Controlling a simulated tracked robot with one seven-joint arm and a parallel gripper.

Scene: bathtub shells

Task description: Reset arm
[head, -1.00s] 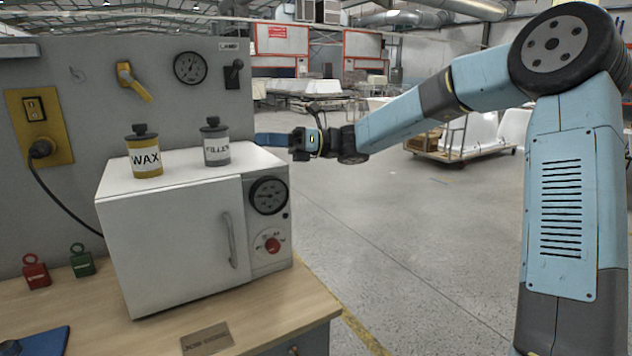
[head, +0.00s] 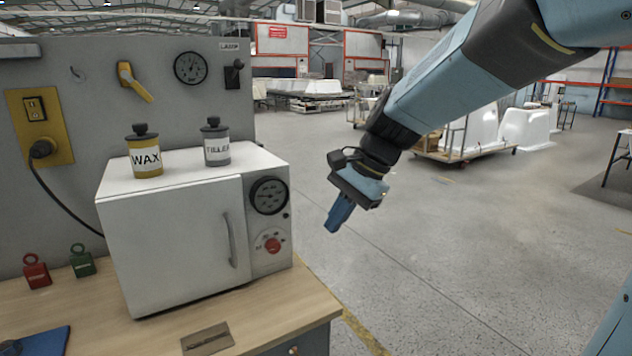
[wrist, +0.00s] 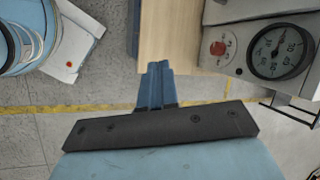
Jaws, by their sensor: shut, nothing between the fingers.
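My gripper (head: 338,217) hangs in the air to the right of the white oven, pointing down and slightly left. Its blue fingers are together with nothing between them. It also shows in the wrist view (wrist: 157,70), above the floor and close to the bench edge in the picture. My arm comes in from the upper right of the head view. The gripper is apart from everything around it.
The white oven (head: 175,245) stands on the wooden bench (head: 265,322). A WAX can (head: 145,158) and a FILLER can (head: 216,150) stand on top. A red padlock (head: 36,273) and a green one (head: 82,262) stand at left. The floor (head: 440,260) to the right is open.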

